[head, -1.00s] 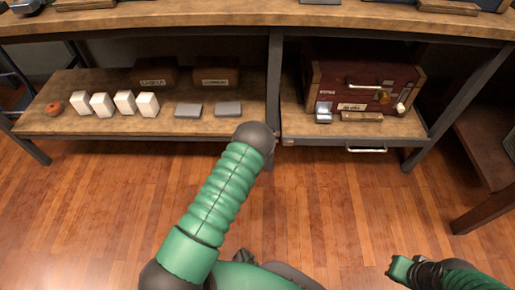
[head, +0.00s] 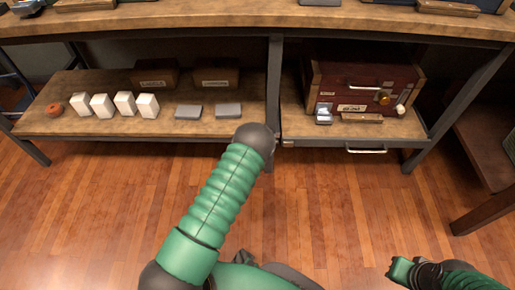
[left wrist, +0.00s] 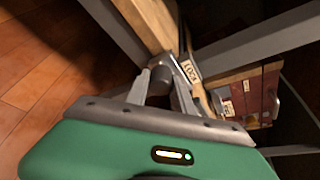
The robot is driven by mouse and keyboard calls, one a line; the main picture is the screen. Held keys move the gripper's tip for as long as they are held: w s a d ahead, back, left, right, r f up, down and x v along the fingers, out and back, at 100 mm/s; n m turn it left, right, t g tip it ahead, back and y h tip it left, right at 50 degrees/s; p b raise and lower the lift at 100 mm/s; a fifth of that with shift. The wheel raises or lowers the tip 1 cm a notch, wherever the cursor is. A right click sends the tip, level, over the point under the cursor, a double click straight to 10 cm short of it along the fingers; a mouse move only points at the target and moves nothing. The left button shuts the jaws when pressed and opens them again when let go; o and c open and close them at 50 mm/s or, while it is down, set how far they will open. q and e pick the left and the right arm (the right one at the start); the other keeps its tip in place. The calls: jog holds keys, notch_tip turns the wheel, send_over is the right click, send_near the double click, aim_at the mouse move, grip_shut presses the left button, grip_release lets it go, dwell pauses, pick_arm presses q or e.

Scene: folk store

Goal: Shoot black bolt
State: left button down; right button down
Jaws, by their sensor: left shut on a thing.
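In the left wrist view a dark, short, round-ended piece, which looks like the black bolt (left wrist: 160,76), sits at a metal fitting with a small lettered tag (left wrist: 189,70) by the end of a wooden shelf edge. My left gripper (left wrist: 160,92) has its two grey fingers on either side of this piece and is shut on it. In the head view my green left arm hides that gripper and the bolt. My right gripper (head: 403,268) is low at the right, above the floor and away from the shelf. Its finger opening is not clear.
A wooden lower shelf (head: 70,122) carries white blocks (head: 102,105), grey blocks (head: 228,109) and a small orange-brown round thing (head: 54,110). A red-brown box (head: 340,85) stands on the right section, above a metal handle (head: 366,151). The wooden floor (head: 90,220) in front is clear.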

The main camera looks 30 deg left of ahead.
pick_arm(q)
jog(key=shift+s+a+f, duration=0.1)
dwell(0.6)
jog(key=shift+w+d, duration=0.4)
jog(key=shift+d, duration=0.25)
jog(key=shift+w+d, duration=0.35)
jog(key=shift+d, duration=0.3)
jog(key=shift+w+d, duration=0.4)
jog(key=shift+d, duration=0.25)
jog(key=c, duration=1.1)
grip_release()
jog(key=shift+w, duration=0.1)
jog(key=shift+p, duration=0.3)
jog(key=p+v, duration=0.8)
jog(key=v, duration=0.9)
